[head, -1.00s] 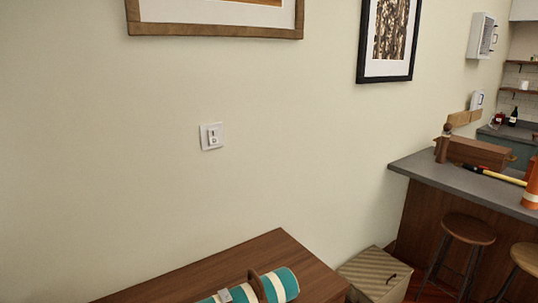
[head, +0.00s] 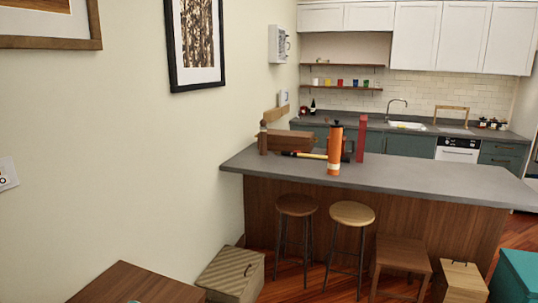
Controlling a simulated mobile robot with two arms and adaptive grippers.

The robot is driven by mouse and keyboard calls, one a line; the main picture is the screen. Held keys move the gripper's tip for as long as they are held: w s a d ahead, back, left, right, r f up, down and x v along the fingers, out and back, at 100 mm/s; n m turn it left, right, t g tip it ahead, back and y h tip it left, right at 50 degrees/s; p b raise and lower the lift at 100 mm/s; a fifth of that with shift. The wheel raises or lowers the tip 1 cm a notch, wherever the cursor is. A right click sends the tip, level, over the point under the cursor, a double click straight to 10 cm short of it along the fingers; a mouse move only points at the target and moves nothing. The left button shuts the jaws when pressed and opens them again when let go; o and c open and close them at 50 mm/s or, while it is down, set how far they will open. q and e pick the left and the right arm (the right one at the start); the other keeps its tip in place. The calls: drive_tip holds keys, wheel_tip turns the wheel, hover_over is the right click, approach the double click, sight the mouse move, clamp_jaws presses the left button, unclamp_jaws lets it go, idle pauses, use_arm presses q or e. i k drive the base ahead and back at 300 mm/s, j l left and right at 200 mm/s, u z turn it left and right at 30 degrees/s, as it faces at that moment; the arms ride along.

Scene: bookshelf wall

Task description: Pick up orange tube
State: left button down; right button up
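The orange tube (head: 334,152) stands upright on the grey counter (head: 440,178), near its left part. It has a pale band low down and a narrower dark-and-orange top. A yellow and black stick-like object (head: 308,155) lies just left of it, and dark items stand close behind its right side. Neither of my grippers is in view.
Two stools (head: 352,215) (head: 296,206) and a brown wooden stool (head: 402,254) stand before the counter. A woven box (head: 230,275), a wooden table (head: 135,286), a light box (head: 462,281) and a teal box (head: 515,275) are nearer. A wooden box (head: 290,140) and red post (head: 361,138) share the counter.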

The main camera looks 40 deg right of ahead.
sight(335, 137)
drive_tip(key=z, duration=1.6)
drive_tip(key=i+l+u, duration=0.1)
drive_tip(key=i, duration=0.65)
